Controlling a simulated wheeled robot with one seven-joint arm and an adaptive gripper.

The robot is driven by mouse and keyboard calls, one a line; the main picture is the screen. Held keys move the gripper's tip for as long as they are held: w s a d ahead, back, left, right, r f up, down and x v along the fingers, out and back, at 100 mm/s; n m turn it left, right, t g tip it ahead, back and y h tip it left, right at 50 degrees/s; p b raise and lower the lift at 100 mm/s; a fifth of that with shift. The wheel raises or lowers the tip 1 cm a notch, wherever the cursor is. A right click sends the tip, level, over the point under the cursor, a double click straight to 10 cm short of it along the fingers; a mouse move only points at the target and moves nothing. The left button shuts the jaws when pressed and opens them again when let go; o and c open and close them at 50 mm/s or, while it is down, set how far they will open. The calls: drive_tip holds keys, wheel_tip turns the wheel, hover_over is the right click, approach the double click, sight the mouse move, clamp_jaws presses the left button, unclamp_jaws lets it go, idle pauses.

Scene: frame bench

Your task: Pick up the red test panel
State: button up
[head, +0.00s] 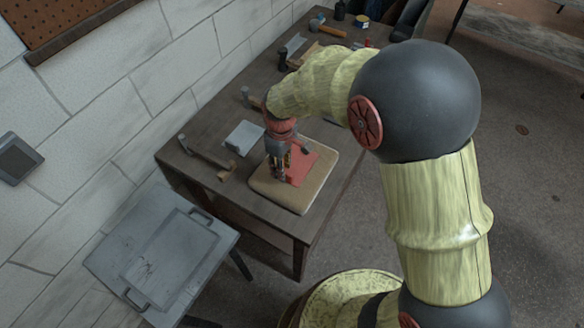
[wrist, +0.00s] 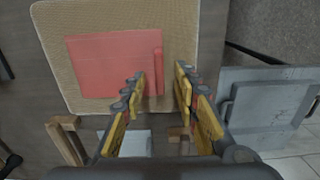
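The red test panel (head: 304,163) lies flat on a tan woven mat (head: 276,189) on the dark wooden bench. In the wrist view the panel (wrist: 105,68) has a narrow raised red strip (wrist: 158,70) along its right side. My gripper (head: 281,172) points down over the left part of the panel in the head view and hides some of it. In the wrist view my gripper (wrist: 161,80) is open, with the raised strip showing between its fingertips. No finger clearly touches the panel; the height above it is hard to tell.
A white box (head: 244,137) and a hammer (head: 207,156) lie left of the mat. More tools, including another hammer (head: 326,27), lie toward the far end of the bench (head: 262,213). A grey metal table (head: 130,232) stands at the lower left, near the white wall.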

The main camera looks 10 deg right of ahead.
wheel_tip(320, 180, down, 3)
drive_tip(key=shift+d+f, duration=0.1)
drive_tip(key=shift+f, duration=0.05)
drive_tip(key=shift+s, duration=0.1)
drive_tip(key=c, duration=0.3)
drive_tip(key=c, duration=0.4)
clamp_jaws()
